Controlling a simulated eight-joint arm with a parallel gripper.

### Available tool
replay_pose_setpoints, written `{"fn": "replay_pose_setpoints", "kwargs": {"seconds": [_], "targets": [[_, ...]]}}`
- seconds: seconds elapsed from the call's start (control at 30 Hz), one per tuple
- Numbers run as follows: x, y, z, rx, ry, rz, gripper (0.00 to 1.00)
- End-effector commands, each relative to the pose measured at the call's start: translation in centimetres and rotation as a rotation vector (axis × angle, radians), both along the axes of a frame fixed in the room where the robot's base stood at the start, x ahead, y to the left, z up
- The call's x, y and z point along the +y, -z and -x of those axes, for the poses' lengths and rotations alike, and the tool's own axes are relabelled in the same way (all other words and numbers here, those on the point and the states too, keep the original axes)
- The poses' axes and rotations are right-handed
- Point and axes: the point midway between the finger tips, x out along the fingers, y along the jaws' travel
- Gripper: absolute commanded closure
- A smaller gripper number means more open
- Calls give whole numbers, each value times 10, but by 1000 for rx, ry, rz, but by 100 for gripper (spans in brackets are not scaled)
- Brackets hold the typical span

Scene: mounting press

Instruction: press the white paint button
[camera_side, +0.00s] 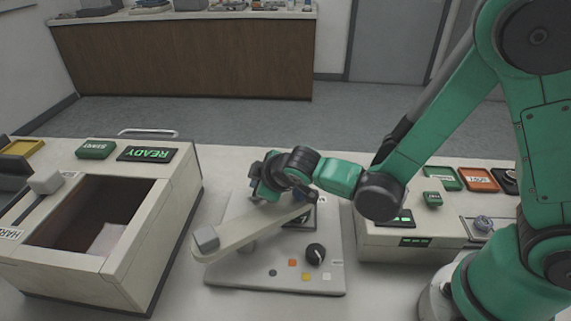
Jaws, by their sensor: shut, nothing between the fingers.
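A light grey panel (230,280) lies in the middle of the bench with small coloured squares near its front edge. The white paint button appears to be the small white square (326,276) at the front right, beside a yellow square (305,277) and below an orange square (292,262). Its label is too small to read. My gripper (262,192) is shut and empty above the back left of the panel, well apart from the white square. My wrist hides part of the panel's back.
A beige lever arm (245,235) with a grey end block (206,238) crosses the panel. A black knob (315,254) stands just behind the squares. An open-topped box (165,215) with a READY display (148,154) is at left, a console (380,240) at right.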

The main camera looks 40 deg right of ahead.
Motion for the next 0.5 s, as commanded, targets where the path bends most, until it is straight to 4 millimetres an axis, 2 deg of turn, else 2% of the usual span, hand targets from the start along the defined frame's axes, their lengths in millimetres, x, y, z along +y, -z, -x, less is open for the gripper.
{"fn": "replay_pose_setpoints", "kwargs": {"seconds": [0.5], "targets": [[0,7,1,7,-2,0,100]]}}
